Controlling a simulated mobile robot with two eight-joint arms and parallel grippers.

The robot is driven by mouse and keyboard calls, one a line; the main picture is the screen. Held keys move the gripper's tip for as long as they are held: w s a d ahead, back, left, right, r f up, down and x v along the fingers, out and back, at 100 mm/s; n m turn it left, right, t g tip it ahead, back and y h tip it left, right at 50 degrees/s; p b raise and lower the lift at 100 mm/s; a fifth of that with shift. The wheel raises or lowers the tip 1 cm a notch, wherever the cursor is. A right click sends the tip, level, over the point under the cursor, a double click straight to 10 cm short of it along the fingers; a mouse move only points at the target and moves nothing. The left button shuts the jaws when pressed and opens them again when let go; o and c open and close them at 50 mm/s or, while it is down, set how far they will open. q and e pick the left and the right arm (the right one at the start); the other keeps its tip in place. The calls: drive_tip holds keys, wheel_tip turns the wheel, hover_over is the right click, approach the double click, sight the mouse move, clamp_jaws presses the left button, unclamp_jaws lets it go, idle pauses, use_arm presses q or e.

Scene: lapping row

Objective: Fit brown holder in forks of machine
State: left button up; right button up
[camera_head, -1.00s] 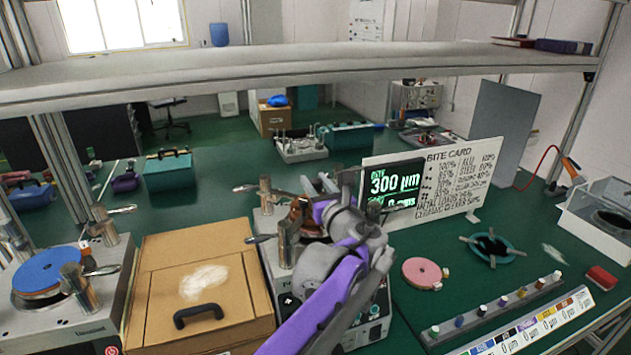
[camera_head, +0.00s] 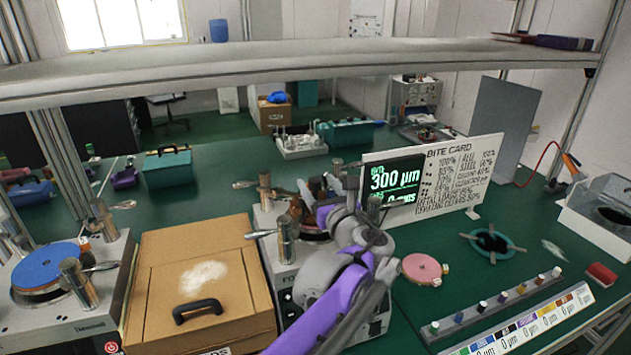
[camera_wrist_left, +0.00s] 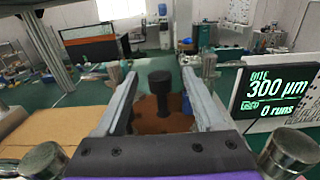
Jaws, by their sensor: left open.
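The brown holder (camera_head: 296,211) sits on top of the middle machine (camera_head: 283,273), largely hidden by my left gripper in the head view. In the left wrist view the holder (camera_wrist_left: 170,123) is a brown disc with a black upright knob (camera_wrist_left: 161,90). My left gripper (camera_head: 318,188) is open over it, with one finger on each side of the knob and gaps between. The machine's metal fork posts (camera_head: 286,241) stand around the holder. Whether it sits fully in the forks cannot be told. My right gripper is not in view.
A cardboard box (camera_head: 165,262) with a black handle stands close on the left, beside another machine with a blue disc (camera_head: 48,267). The display board (camera_head: 437,180) stands behind right. A pink disc (camera_head: 422,268) and a teal ring (camera_head: 491,244) lie on the green bench at right.

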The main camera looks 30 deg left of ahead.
use_arm(q)
drive_tip(key=v, duration=0.8)
drive_tip(key=shift+s+d, duration=0.3)
